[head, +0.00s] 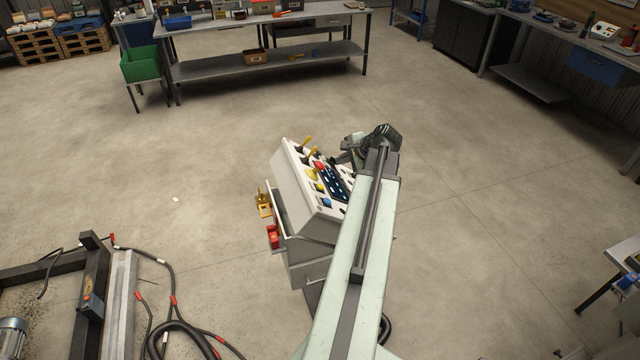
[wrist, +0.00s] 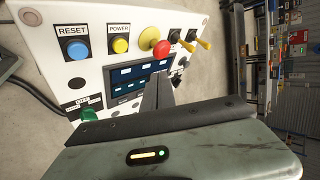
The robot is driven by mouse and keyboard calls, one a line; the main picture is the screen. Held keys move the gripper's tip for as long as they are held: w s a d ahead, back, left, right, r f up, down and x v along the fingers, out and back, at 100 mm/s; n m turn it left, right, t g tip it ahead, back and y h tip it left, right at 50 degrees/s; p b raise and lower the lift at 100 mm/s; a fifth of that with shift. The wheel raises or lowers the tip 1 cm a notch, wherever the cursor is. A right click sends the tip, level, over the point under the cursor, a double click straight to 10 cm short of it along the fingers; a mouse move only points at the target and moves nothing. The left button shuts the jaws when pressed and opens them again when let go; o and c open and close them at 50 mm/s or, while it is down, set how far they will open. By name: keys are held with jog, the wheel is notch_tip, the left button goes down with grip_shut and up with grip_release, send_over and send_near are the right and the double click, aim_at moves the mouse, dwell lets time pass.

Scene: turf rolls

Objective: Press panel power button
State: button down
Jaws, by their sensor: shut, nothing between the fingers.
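The yellow power button (wrist: 120,46) sits under a POWER label on the white control panel (wrist: 45,15), between the blue reset button (wrist: 75,49) and a red mushroom button (wrist: 162,48). In the head view the power button (head: 319,187) is a small yellow spot on the sloped panel face. My gripper (wrist: 158,82) is shut and empty. In the wrist view its tips lie over the dark display (wrist: 125,76), below and to the right of the power button. They appear apart from that button; whether they touch the panel I cannot tell.
Levers with yellow handles (head: 307,141) stand up at the panel's far end. A green knob (wrist: 89,114) sits near its lower edge in the wrist view. Black hoses (head: 170,330) and a metal frame (head: 120,290) lie at left.

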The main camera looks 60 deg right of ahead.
aim_at(320, 187)
jog(key=shift+s+d+r, duration=0.1)
jog(key=shift+s+d, duration=0.2)
jog(key=shift+s, duration=0.2)
jog(key=w+a+f+b, duration=0.1)
jog(key=f+b, duration=0.1)
jog(key=w+a+f+b, duration=0.1)
jog(key=a+f+b, duration=0.1)
jog(key=w+a+f+b, duration=0.1)
jog(key=f+b, duration=0.1)
jog(key=shift+a+f+b, duration=0.15)
jog(key=shift+f+b, duration=0.15)
jog(key=shift+b, duration=0.05)
jog(key=shift+w+a+f, duration=0.15)
jog(key=shift+w, duration=0.1)
dwell(1.5)
jog(key=shift+w+a+f+b, duration=0.1)
jog(key=shift+a+f+b, duration=0.15)
jog(key=shift+b, duration=0.15)
